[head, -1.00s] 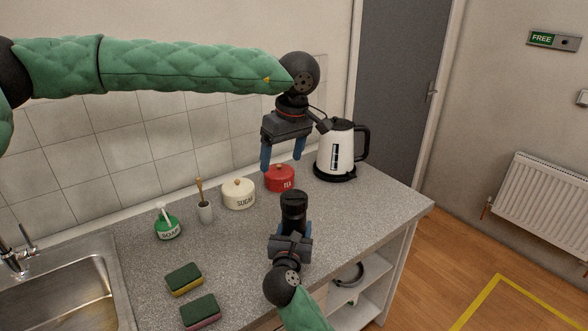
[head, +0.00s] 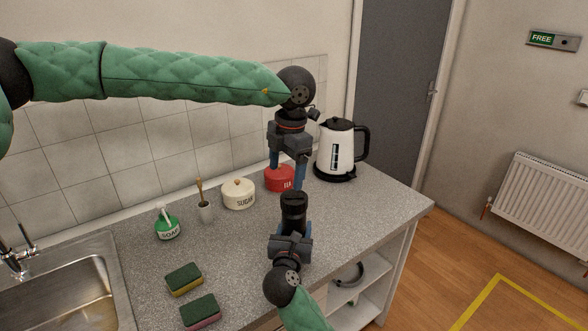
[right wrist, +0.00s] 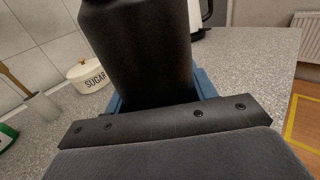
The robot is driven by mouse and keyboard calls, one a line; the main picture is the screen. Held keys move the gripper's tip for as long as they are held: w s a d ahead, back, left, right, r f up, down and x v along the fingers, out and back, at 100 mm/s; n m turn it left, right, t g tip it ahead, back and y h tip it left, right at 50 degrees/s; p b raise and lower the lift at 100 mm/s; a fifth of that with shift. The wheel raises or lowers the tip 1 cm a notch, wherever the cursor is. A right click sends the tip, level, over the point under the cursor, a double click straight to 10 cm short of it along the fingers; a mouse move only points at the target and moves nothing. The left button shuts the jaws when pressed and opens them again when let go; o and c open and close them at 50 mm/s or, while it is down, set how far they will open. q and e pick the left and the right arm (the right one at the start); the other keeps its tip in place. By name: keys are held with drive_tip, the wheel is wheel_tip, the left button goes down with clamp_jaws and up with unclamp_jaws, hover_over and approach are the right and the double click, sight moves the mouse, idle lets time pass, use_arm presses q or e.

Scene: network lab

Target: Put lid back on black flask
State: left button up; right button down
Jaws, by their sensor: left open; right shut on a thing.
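The black flask (head: 293,212) stands upright over the front part of the worktop. My right gripper (head: 292,236) is shut on its body, and the flask also fills the middle of the right wrist view (right wrist: 145,55). Its top end is cut off in the wrist view. In the head view I cannot tell a separate lid from the dark top. My left gripper (head: 287,170) is open, pointing down, above and behind the flask, apart from it. Its fingers appear in front of the red tea tin, with nothing visible between them.
A red tea tin (head: 279,180), a white sugar tin (head: 238,195) and a white kettle (head: 336,150) stand along the back. A brush cup (head: 206,212), soap bottle (head: 168,228) and two sponges (head: 184,279) are further left, by the sink (head: 60,290). The front right worktop is clear.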

sight(294, 197)
use_arm(q)
drive_tip(key=n, duration=0.5)
drive_tip(key=shift+s+d+n, duration=0.1)
drive_tip(key=shift+d+n, duration=0.25)
drive_tip(key=shift+n, duration=0.05)
drive_tip(key=n, duration=0.5)
drive_tip(key=shift+d+n+h, duration=0.3)
drive_tip(key=shift+h, duration=0.1)
drive_tip(key=n, duration=0.5)
drive_tip(key=shift+d+n, duration=0.2)
drive_tip(key=shift+n, duration=0.2)
drive_tip(key=n, duration=0.5)
drive_tip(key=shift+d, duration=0.1)
drive_tip(key=shift+f, duration=0.15)
drive_tip(key=shift+f, duration=3.95)
